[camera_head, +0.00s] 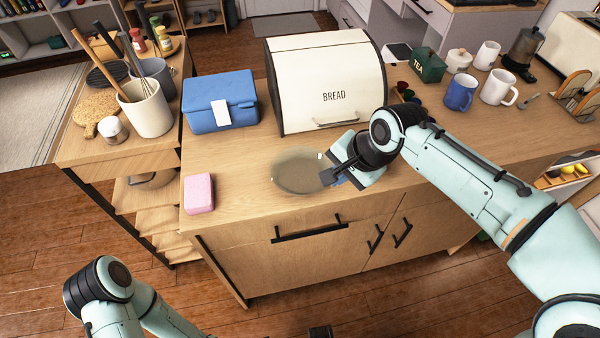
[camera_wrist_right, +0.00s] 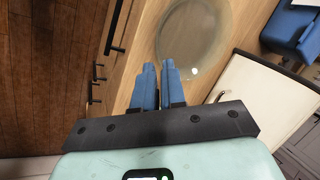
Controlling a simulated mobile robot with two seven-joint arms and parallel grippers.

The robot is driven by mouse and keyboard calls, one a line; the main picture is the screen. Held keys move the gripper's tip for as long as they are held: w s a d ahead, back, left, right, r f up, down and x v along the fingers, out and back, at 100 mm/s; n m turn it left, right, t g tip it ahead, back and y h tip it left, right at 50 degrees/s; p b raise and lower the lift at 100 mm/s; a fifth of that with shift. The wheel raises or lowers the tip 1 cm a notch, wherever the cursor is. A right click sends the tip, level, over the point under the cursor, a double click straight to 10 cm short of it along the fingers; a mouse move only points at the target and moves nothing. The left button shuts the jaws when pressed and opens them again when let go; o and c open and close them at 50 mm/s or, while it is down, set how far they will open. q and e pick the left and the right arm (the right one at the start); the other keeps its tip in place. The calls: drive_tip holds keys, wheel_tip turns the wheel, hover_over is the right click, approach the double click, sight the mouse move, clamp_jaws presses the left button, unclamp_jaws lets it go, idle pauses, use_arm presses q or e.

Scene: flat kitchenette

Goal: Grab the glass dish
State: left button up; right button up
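The glass dish (camera_head: 298,172) is a round, shallow, see-through dish lying flat on the wooden counter in front of the bread box. It also shows in the right wrist view (camera_wrist_right: 197,32), cut off at the top. My right gripper (camera_head: 333,177) is at the dish's right rim. In the right wrist view its blue fingers (camera_wrist_right: 159,68) are nearly together, with only a narrow gap, and their tips overlap the near rim. They appear closed on the rim, though the contact is partly hidden. My left arm is at the lower left; its gripper is not seen clearly.
A cream bread box (camera_head: 328,80) stands behind the dish, with a blue box (camera_head: 220,102) to its left. A pink sponge (camera_head: 199,193) lies left of the dish. Mugs (camera_head: 497,87) stand at the right. Counter is clear between sponge and dish.

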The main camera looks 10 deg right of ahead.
sight(323, 193)
drive_tip(key=b+x, duration=0.1)
drive_tip(key=x, duration=0.5)
drive_tip(key=shift+a+f, duration=0.15)
drive_tip(key=shift+f, duration=0.15)
drive_tip(key=shift+c, duration=0.2)
drive_tip(key=shift+r, duration=0.1)
clamp_jaws()
